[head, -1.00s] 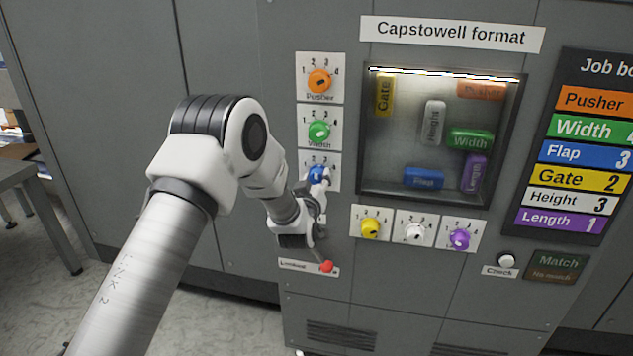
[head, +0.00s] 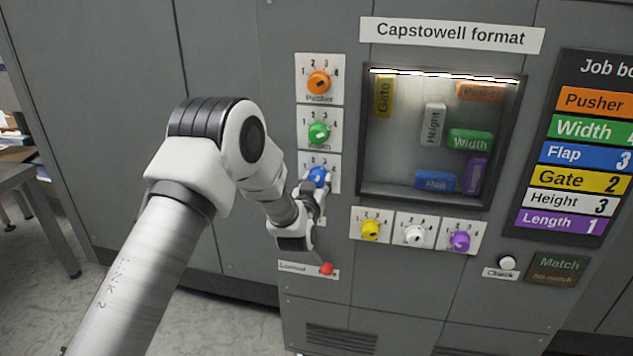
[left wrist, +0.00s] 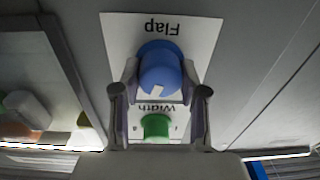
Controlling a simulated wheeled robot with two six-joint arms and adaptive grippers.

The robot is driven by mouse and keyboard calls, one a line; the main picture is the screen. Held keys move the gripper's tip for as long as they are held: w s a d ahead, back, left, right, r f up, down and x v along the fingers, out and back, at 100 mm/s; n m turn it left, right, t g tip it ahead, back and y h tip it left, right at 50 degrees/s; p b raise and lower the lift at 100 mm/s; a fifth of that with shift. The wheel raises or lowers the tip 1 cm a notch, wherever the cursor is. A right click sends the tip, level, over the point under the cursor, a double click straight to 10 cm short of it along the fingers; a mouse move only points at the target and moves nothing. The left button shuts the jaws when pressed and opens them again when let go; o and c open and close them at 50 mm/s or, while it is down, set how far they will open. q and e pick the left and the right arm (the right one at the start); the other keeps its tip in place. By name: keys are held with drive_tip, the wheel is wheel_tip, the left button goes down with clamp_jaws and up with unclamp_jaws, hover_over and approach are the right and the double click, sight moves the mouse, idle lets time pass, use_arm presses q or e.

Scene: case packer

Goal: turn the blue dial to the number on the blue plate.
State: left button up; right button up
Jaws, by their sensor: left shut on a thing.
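The blue dial (head: 318,177) is on the white Flap card, below the green dial, in the left column of the machine front. My left gripper (head: 316,183) is on it. In the left wrist view the blue dial (left wrist: 161,62) sits between the two fingers of my left gripper (left wrist: 160,72), which are shut on its sides. A white mark shows on the dial's edge; the number it points at cannot be read. The blue plate (head: 583,155) on the job board reads Flap 3. My right gripper is not in view.
The orange dial (head: 318,83) and green dial (head: 319,133) are above. The yellow dial (head: 370,229), white dial (head: 414,234) and purple dial (head: 460,241) are to the right. A red knob (head: 326,269) is just below my gripper. The Match panel (head: 556,266) reads No match.

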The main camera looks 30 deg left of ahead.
use_arm(q)
drive_tip(key=o, duration=1.1)
drive_tip(key=shift+r, duration=0.2)
drive_tip(key=shift+o, duration=0.2)
drive_tip(key=shift+w+f, duration=0.1)
drive_tip(key=v, duration=1.2)
drive_tip(key=shift+a, duration=0.1)
